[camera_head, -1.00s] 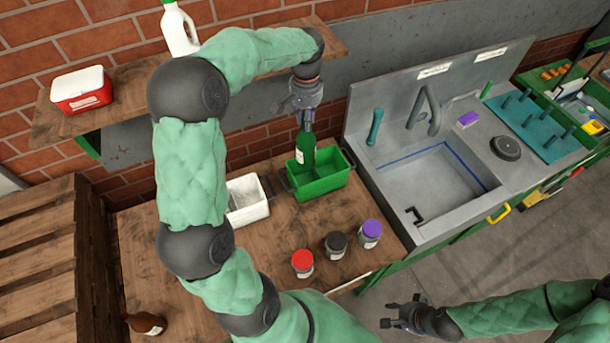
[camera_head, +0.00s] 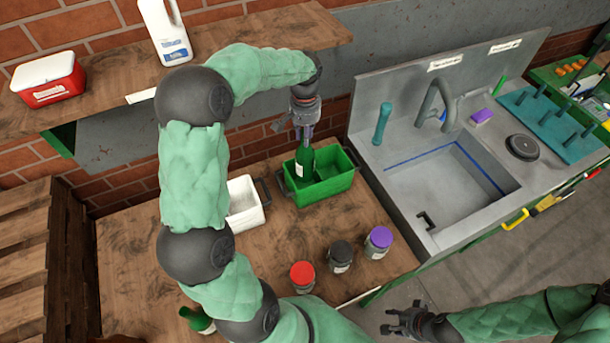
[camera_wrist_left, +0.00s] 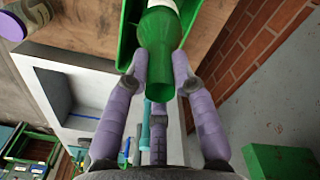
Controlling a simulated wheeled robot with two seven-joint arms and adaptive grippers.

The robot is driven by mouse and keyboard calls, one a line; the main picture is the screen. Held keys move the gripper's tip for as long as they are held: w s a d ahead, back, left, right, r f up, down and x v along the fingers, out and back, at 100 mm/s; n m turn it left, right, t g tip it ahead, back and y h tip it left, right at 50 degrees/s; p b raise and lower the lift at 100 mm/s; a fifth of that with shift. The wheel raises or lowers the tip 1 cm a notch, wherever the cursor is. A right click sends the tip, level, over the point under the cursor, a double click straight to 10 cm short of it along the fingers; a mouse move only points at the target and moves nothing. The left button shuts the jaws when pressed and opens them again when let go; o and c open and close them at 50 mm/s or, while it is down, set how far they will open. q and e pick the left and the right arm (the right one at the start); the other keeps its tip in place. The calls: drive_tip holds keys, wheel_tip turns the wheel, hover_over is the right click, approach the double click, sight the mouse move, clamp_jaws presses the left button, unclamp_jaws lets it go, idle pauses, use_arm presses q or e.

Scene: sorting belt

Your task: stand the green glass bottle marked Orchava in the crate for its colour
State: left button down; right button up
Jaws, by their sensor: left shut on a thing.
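A green glass bottle (camera_head: 306,160) with a pale label stands roughly upright at the left compartment of the green crate (camera_head: 325,190). Its lower end is hidden, so I cannot tell if it touches the crate floor. The label's wording is too small to read. My left gripper (camera_head: 304,136) is shut on the bottle's neck from above. The left wrist view shows the bottle (camera_wrist_left: 160,45) between the purple fingers (camera_wrist_left: 160,78), with the green crate wall (camera_wrist_left: 128,35) beside it. My right gripper (camera_head: 403,321) is open and empty, low at the right, away from the crates.
A white crate (camera_head: 247,201) stands left of the green one. Jars with red (camera_head: 302,273), black (camera_head: 340,252) and purple (camera_head: 379,238) lids stand in front. Another green bottle (camera_head: 195,319) is partly hidden by my arm. A sink (camera_head: 440,185) is right; a shelf (camera_head: 110,105) is above.

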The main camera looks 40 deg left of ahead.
sight(305, 152)
use_arm(q)
wheel_tip(305, 152, down, 9)
drive_tip(key=shift+f+b, duration=0.1)
drive_tip(key=shift+b, duration=0.4)
drive_tip(key=c, duration=1)
unclamp_jaws()
drive_tip(key=shift+r, duration=0.45)
wheel_tip(305, 152, up, 11)
drive_tip(key=shift+r+p, duration=0.15)
drive_tip(key=shift+p, duration=0.6)
